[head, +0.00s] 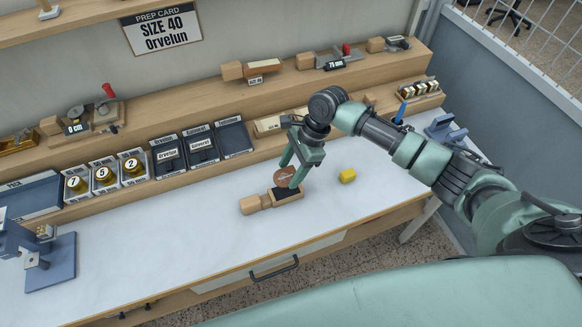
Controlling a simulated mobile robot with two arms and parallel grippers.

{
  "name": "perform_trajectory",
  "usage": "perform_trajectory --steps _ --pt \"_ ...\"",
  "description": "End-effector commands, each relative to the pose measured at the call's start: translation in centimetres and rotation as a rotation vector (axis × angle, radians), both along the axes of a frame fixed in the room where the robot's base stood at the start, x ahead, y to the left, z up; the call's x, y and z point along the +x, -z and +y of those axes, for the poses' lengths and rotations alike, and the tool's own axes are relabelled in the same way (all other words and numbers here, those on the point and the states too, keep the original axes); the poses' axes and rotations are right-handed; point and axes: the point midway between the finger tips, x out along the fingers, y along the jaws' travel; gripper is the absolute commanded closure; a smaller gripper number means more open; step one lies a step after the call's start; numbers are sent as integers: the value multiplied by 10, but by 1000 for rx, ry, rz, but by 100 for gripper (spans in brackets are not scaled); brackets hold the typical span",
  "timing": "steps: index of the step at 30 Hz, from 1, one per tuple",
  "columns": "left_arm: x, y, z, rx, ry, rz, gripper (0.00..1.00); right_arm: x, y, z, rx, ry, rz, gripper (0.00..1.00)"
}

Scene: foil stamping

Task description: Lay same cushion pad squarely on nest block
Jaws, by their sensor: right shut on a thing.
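My right gripper (289,174) reaches down over the middle of the white worktop. It is shut on a round, brownish disc that looks like the cushion pad (284,179). The disc looks tilted toward the camera. The nest block (257,202) appears to be the wooden block with a narrower handle end at its left and a dark top at its right. The disc and fingers are over the dark part. I cannot tell whether the disc touches it. My left gripper is not in view.
A blue-grey stand (51,262) is at left, another (445,129) at right. The front worktop is clear. A prep card (162,29) reads "SIZE 40 Orvelun".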

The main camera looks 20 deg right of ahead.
Motion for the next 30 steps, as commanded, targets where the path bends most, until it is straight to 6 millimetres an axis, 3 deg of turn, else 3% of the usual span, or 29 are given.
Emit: perform_trajectory --steps 4,18,30 --pt "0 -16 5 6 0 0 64 -1 -5 1 2 1 3 82" --pt "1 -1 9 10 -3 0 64 0 46 0 1 1 2 82" --pt "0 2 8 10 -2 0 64 0 61 0 1 1 0 82"
